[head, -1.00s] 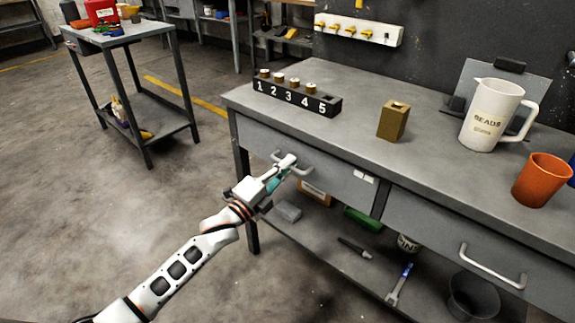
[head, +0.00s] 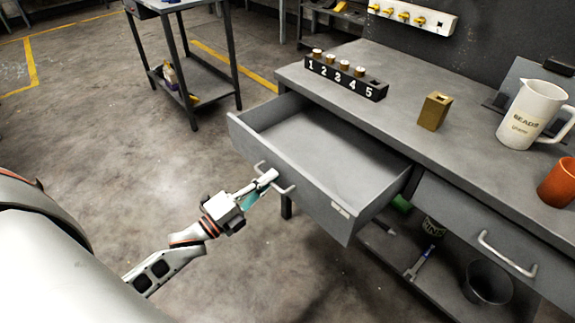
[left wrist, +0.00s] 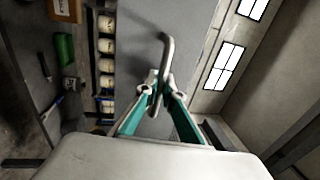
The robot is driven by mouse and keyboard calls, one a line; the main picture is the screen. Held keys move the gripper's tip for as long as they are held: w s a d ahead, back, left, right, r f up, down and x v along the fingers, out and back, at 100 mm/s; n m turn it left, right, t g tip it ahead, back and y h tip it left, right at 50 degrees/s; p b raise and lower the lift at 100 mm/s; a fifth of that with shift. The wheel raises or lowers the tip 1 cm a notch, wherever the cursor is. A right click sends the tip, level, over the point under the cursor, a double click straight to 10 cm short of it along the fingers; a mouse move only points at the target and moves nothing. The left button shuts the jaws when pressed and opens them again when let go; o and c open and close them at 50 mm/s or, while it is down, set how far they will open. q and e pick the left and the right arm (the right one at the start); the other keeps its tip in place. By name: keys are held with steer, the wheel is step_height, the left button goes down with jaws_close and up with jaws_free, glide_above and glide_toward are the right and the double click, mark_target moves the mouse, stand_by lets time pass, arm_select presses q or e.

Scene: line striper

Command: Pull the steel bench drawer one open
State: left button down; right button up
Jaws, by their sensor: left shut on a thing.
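The steel bench drawer one (head: 300,180) stands well out from the left part of the steel bench (head: 400,95), and its inside looks empty. My left gripper (head: 268,180) is shut on the drawer's bar handle (head: 284,189) at the front face. In the left wrist view the teal fingers of the left gripper (left wrist: 160,95) close around the handle (left wrist: 166,60), with the drawer's grey front behind it. My right gripper is not in view.
On the bench top stand a numbered rack (head: 345,77), a brass block (head: 434,111), a white jug (head: 530,115) and an orange cup (head: 560,182). A second drawer (head: 480,235) on the right is shut. The lower shelf holds a dark bin (head: 487,283). Floor is clear at left.

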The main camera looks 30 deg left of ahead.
arm_select(q)
steer(key=shift+r+v, duration=0.25)
steer(key=shift+v, duration=0.9)
steer(key=shift+r+v, duration=0.2)
steer(key=shift+v, duration=1)
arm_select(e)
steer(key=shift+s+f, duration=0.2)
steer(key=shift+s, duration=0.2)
arm_select(q)
steer(key=shift+s, duration=0.1)
steer(key=c, duration=2.5)
jaws_free()
steer(key=v, duration=1.2)
steer(key=shift+r, duration=0.1)
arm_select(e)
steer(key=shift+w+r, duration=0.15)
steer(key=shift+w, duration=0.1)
arm_select(q)
steer(key=shift+p, duration=0.3)
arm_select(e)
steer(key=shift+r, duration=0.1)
